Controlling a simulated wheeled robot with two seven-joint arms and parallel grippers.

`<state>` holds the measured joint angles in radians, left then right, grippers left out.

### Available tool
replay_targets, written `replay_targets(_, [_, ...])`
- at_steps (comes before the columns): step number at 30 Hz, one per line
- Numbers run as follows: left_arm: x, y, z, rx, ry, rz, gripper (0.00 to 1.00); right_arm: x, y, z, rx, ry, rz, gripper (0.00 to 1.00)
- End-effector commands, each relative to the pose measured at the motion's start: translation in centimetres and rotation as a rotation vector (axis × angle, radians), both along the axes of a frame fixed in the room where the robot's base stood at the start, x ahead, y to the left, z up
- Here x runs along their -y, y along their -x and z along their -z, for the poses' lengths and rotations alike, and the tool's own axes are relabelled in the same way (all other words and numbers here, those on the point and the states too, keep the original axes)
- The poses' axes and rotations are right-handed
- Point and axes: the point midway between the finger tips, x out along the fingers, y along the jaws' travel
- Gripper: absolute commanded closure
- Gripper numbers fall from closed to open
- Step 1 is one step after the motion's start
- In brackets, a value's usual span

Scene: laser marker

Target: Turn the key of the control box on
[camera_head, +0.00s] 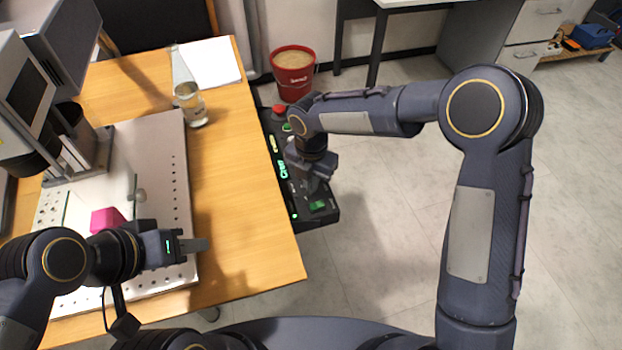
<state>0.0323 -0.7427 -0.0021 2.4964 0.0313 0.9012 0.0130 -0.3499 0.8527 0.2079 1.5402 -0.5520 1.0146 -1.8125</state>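The black control box (276,165) stands beside the right edge of the wooden table. It has a red button (279,111) at its far end, lit green displays along its left side and a green part (318,206) near its front end. My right gripper (313,186) points down over the middle of the box and hides part of its top. I cannot make out the key, nor whether the gripper touches anything. My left gripper (205,245) is over the right edge of the metal plate, apart from the box. Its finger opening does not show clearly.
The wooden table (235,130) holds a perforated metal plate (150,150), the marking machine (25,95), a pink block (107,221), a glass (192,106) and white paper (208,62). A red bucket (293,78) stands behind the box. The floor to the right is clear.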

Motion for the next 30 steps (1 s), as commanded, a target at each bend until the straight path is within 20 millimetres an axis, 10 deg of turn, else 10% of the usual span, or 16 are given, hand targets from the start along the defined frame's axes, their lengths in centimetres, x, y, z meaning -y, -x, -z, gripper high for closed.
replay_targets(30, [0.00, 0.00, -0.85, 0.000, 0.000, 0.000, 0.64, -0.03, -0.01, -0.14, 0.001, -0.001, 0.442, 1.00])
